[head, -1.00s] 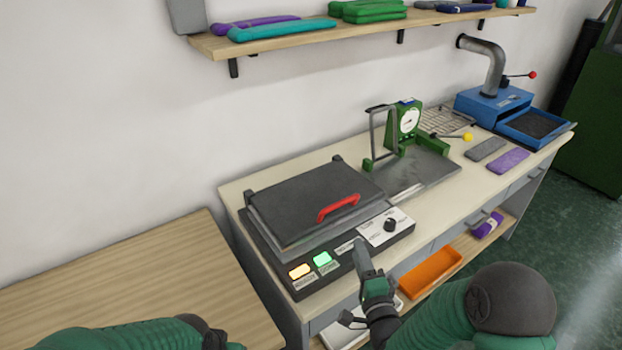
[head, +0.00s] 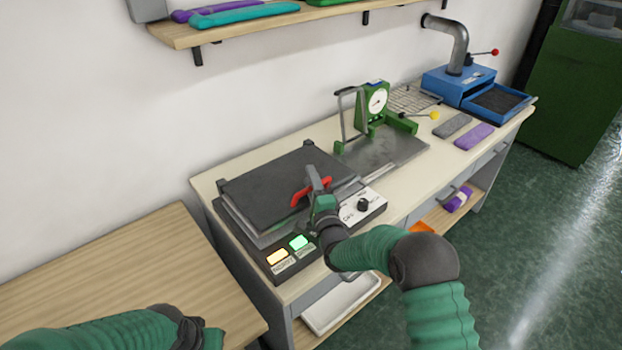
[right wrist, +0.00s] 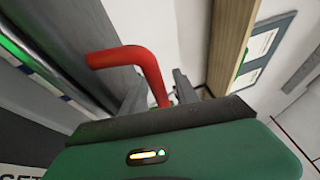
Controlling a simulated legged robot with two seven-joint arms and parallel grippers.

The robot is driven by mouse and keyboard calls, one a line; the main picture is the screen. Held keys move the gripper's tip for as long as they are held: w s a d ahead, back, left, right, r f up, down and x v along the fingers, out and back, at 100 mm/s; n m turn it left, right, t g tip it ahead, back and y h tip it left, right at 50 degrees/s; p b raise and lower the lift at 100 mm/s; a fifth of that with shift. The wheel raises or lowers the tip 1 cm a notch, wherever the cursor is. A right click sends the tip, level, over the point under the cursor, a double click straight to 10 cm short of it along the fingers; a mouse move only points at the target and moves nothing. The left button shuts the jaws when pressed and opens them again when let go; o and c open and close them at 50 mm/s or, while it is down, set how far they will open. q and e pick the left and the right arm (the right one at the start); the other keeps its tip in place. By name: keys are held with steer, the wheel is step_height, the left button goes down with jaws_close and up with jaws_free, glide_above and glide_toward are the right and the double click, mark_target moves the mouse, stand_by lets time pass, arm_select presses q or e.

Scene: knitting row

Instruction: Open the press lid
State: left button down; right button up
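The press (head: 252,240) stands on the bench with its dark lid (head: 270,185) lying flat and closed. The lid's red handle (head: 299,196) is at its front right edge. My right gripper (head: 316,178) is at the handle in the head view and covers part of it. In the right wrist view, the red handle (right wrist: 148,62) runs down between the two grey fingers of the right gripper (right wrist: 158,92). The fingers are apart, with visible space around the bar. Only a part of my left gripper (head: 212,338) shows at the bottom left; its fingers are hidden.
Right of the press stand a green dial device (head: 374,104) and a blue machine (head: 462,85) with a pipe. A wooden table (head: 110,260) is at the left. A shelf (head: 190,37) hangs above. Orange and white trays (head: 345,300) lie under the bench.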

steer(key=shift+w+a, duration=0.2)
steer(key=shift+a, duration=0.3)
steer(key=shift+d, duration=0.35)
jaws_close()
steer(key=shift+a, duration=0.15)
stand_by(0.5)
